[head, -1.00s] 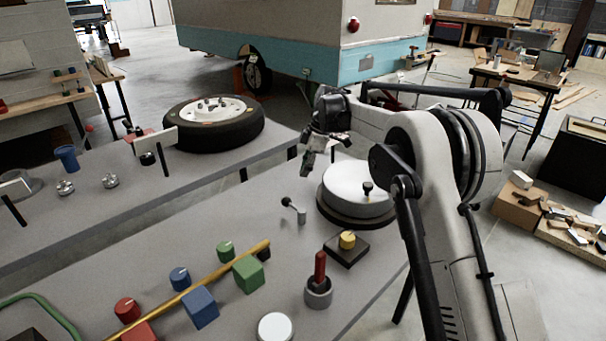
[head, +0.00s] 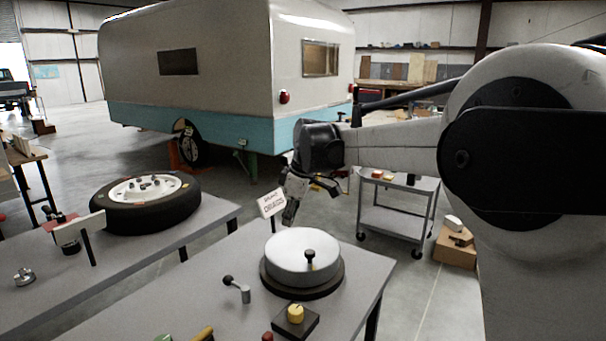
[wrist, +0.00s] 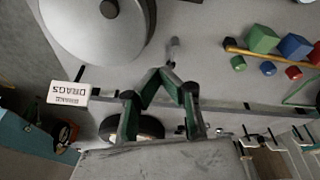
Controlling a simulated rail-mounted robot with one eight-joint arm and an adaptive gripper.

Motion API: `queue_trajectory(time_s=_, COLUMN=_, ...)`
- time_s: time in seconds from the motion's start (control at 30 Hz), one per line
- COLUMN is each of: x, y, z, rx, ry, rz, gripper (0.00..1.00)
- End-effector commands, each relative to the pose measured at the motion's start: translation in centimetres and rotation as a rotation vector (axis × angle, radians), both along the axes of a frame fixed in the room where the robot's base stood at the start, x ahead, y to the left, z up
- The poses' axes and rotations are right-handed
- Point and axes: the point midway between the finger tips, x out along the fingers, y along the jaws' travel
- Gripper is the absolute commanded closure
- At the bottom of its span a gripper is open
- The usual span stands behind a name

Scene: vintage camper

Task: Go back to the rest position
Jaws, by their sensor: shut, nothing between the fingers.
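My gripper (head: 290,213) hangs from the folded-out arm, fingers pointing down, above the far end of the right-hand bench (head: 212,300). In the wrist view its fingertips (wrist: 165,70) meet and hold nothing. Behind it in the head view is a small white sign (head: 271,203), which also shows in the wrist view (wrist: 69,93). A white round drum on a dark base (head: 302,256) stands on the bench nearer to me, apart from the gripper.
A lever (head: 237,288) and a yellow knob on a dark block (head: 295,314) are near the drum. A tyre (head: 146,203) lies on the left bench. The camper (head: 200,80) stands behind, and a grey cart (head: 397,205) is at right. Open floor lies between.

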Motion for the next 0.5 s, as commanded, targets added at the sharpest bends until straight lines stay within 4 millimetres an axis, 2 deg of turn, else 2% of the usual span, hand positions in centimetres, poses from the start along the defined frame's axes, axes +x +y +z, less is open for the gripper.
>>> queue_trajectory(time_s=0.03, x=-1.2, y=-1.2, z=0.8, rx=0.001, ry=-0.005, rz=-0.042, gripper=1.0)
queue_trajectory(time_s=0.2, x=-4.7, y=-4.8, z=2.9, rx=0.011, ry=-0.029, rz=-0.192, gripper=1.0)
queue_trajectory(time_s=0.5, x=-11.9, y=-10.5, z=4.9, rx=0.041, ry=-0.07, rz=-0.451, gripper=1.0)
